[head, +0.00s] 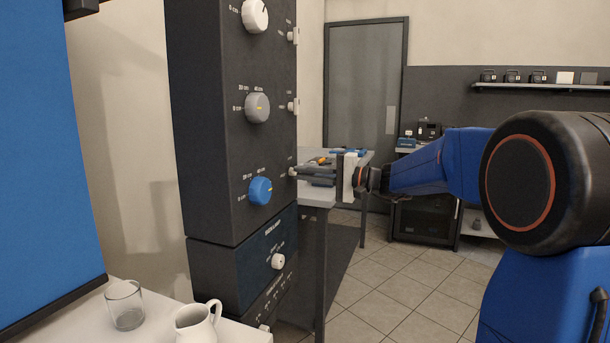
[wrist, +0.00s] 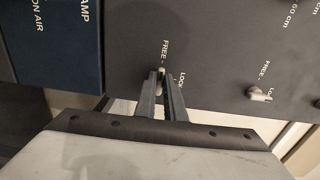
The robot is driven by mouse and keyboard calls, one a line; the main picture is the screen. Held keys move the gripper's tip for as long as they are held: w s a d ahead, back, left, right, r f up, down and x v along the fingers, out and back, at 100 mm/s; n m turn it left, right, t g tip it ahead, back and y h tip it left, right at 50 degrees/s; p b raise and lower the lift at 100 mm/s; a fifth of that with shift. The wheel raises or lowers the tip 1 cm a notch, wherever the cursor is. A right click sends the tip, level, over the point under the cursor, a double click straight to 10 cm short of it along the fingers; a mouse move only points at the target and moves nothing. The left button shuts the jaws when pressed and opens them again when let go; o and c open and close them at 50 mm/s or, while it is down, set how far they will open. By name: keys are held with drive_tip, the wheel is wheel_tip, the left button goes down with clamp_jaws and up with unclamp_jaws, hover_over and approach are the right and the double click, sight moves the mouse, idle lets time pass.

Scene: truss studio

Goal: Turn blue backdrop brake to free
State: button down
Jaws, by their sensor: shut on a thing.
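The blue backdrop's brake is a small pale lever on the dark control column. In the head view its tip (head: 292,172) shows beside the blue knob (head: 260,191), at the column's right face. My gripper (head: 300,173) reaches in from the right and is shut on this lever. In the wrist view the pale lever (wrist: 162,70) shows between the fingertips of my gripper (wrist: 163,77), just under the word FREE, with LOCK to its right. The fingers hide part of the lever, so its exact angle is hard to tell. The blue backdrop (head: 45,150) hangs at the left.
Another brake lever (wrist: 260,95) sits to the right in the wrist view, its handle pointing right. A glass (head: 125,305) and a white jug (head: 197,323) stand on a table below the column. A workbench (head: 316,196) with tools stands behind my gripper.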

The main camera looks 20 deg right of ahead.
drive_tip(key=c, duration=1.8)
unclamp_jaws()
drive_tip(key=shift+c, duration=0.2)
drive_tip(key=v, duration=1.7)
drive_tip(key=shift+s+d, duration=0.15)
